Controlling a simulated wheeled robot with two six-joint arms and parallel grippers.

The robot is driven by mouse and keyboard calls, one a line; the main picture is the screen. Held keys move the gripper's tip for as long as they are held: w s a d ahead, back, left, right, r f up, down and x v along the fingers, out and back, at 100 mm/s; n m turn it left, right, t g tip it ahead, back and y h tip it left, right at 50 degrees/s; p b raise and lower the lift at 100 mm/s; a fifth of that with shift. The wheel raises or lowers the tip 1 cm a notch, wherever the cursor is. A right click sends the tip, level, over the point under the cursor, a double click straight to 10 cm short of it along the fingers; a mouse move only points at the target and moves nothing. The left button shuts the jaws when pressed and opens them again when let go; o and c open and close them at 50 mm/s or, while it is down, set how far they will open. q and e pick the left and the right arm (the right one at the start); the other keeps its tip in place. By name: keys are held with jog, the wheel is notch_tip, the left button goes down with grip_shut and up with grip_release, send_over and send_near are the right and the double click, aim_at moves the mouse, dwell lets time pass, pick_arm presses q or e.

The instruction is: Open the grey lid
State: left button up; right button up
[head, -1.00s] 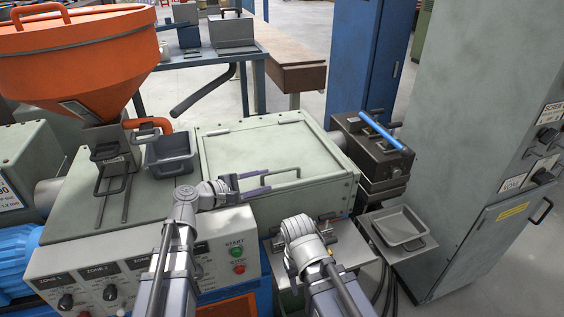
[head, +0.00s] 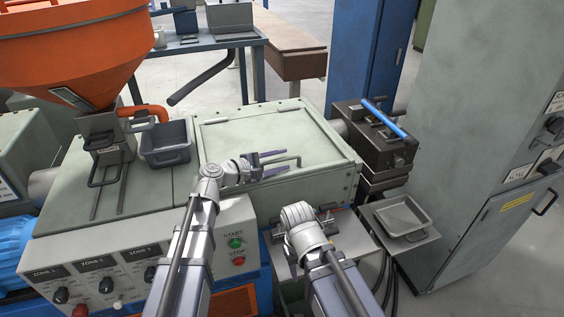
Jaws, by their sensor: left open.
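The grey-green lid (head: 255,138) lies shut and flat on top of the machine housing in the middle of the head view. Its dark bar handle (head: 292,158) stands near the front edge. My left gripper (head: 284,161) is open at the handle, with its fingers pointing right along the handle's left part. I cannot tell whether the fingers touch the handle. My right arm shows low in the middle, in front of the machine, but its fingers are hidden.
An orange hopper (head: 75,45) and a dark grey bin (head: 166,145) stand left of the lid. A dark block with a blue-gripped bar (head: 385,118) is at the right. A grey tray (head: 403,217) sits below it. A control panel with buttons (head: 236,243) faces the front.

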pick_arm(q)
jog(key=shift+w+d, duration=0.25)
jog(key=shift+d, duration=0.1)
grip_shut()
dwell(1.3)
